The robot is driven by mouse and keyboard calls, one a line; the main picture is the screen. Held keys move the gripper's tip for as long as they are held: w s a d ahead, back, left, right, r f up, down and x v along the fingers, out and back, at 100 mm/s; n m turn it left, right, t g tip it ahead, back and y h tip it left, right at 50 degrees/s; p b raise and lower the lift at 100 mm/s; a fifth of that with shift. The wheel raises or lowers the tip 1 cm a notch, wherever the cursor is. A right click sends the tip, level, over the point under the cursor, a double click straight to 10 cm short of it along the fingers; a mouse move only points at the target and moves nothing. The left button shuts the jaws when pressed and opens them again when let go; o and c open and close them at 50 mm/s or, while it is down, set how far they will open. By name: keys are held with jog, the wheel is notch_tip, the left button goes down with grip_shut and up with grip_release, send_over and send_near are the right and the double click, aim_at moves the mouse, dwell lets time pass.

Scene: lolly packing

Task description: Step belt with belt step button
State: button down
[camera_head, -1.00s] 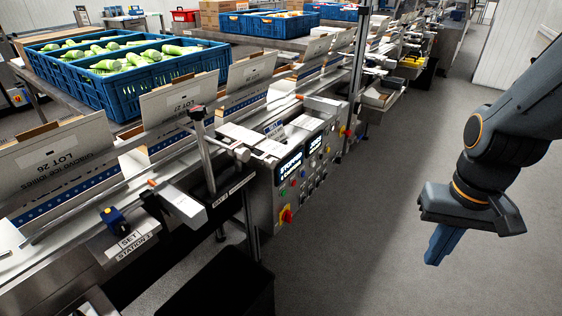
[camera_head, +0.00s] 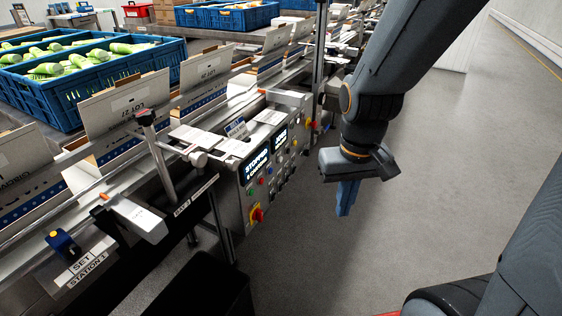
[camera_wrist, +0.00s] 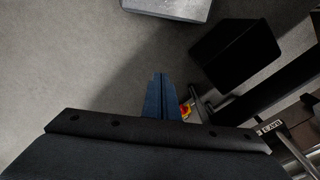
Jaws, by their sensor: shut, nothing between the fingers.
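The belt control panel (camera_head: 240,196) is a steel box on the front of the line. It has a lit display (camera_head: 257,164) that appears to read "STOPPED", rows of small coloured buttons (camera_head: 262,181), and a red and yellow rotary switch (camera_head: 257,215). I cannot read which button is the belt step button. My gripper (camera_head: 346,205) is shut and empty, pointing down over the floor to the right of the panel, apart from it. In the wrist view my gripper (camera_wrist: 160,82) has its fingers together, with the red and yellow switch (camera_wrist: 186,111) just beside them.
The conveyor carries upright lot cartons (camera_head: 126,103). A blue crate (camera_head: 95,92) of green-wrapped lollies stands behind. A blue sensor block (camera_head: 62,243) sits at Station 1. A black bin (camera_head: 205,285) stands below the line. The grey floor (camera_head: 440,150) at right is clear.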

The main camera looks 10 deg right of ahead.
aim_at(281, 160)
jog(key=w+d+f+n+t+y+b, duration=0.1)
jog(key=w+f+t+b, duration=0.3)
jog(key=w+f, duration=0.4)
jog(key=w+d+f+n+t+y+b, duration=0.1)
jog(key=w+f+n+t+b, duration=0.3)
jog(key=w+f, duration=0.5)
jog(key=w+d+f+n+t+b, duration=0.1)
jog(key=w+f+t+b, duration=0.4)
jog(key=w, duration=2)
notch_tip(281, 160, down, 3)
jog(key=shift+d+f+n+t+y, duration=0.2)
jog(key=shift+d+n+t+y, duration=0.2)
jog(key=shift+n, duration=0.4)
jog(key=w+a+b, duration=0.2)
jog(key=w+a, duration=0.3)
jog(key=a, duration=0.2)
jog(key=shift+b, duration=0.35)
jog(key=shift+w+a, duration=0.1)
jog(key=shift+a, duration=0.15)
jog(key=shift+w+a, duration=0.15)
jog(key=shift+a, duration=0.05)
